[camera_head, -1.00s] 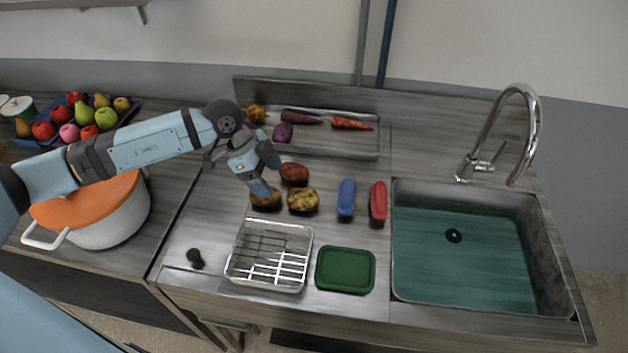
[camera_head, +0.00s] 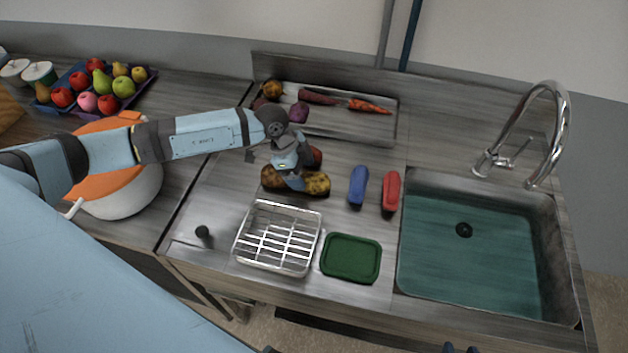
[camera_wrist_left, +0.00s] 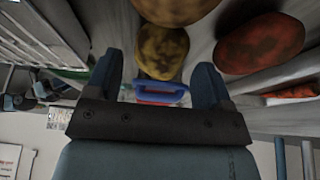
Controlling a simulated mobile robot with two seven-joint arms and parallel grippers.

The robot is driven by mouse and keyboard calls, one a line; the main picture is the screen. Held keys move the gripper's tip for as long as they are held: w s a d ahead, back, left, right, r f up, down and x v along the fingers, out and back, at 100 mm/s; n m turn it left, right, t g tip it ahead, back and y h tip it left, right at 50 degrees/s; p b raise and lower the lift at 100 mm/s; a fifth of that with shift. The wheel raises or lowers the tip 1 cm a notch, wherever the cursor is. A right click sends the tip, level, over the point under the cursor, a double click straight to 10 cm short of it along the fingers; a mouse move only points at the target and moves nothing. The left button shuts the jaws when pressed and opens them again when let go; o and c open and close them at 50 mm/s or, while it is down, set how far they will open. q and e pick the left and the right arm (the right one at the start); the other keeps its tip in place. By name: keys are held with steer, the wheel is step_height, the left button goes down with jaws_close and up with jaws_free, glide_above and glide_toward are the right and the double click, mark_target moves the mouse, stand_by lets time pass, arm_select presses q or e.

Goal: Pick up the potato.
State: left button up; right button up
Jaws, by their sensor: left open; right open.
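Three potatoes lie together on the counter behind the wire rack: a yellow potato (camera_head: 318,183), a brown potato (camera_head: 271,178) and a red potato (camera_head: 315,157). My left gripper (camera_head: 293,182) is open over them and partly hides them. In the left wrist view, the yellow potato (camera_wrist_left: 162,52) shows in the gap between my left fingertips (camera_wrist_left: 158,72). The brown potato (camera_wrist_left: 175,9) is at the top edge and the red potato (camera_wrist_left: 260,43) is to the right. I cannot tell contact. Fingertips of my right gripper (camera_head: 460,349) show at the bottom edge, apart and empty.
A wire rack (camera_head: 278,238) and a green lid (camera_head: 351,258) are in front. A blue object (camera_head: 358,186) and a red object (camera_head: 391,191) stand right, beside the sink (camera_head: 478,252). A vegetable tray (camera_head: 345,130) is behind.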

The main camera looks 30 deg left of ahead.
mark_target(306, 176)
arm_select(q)
steer(key=x, duration=0.4)
steer(key=shift+w+p, duration=0.15)
steer(key=shift+p, duration=0.15)
steer(key=shift+c, duration=1)
steer(key=c, duration=0.5)
steer(key=shift+r, duration=0.1)
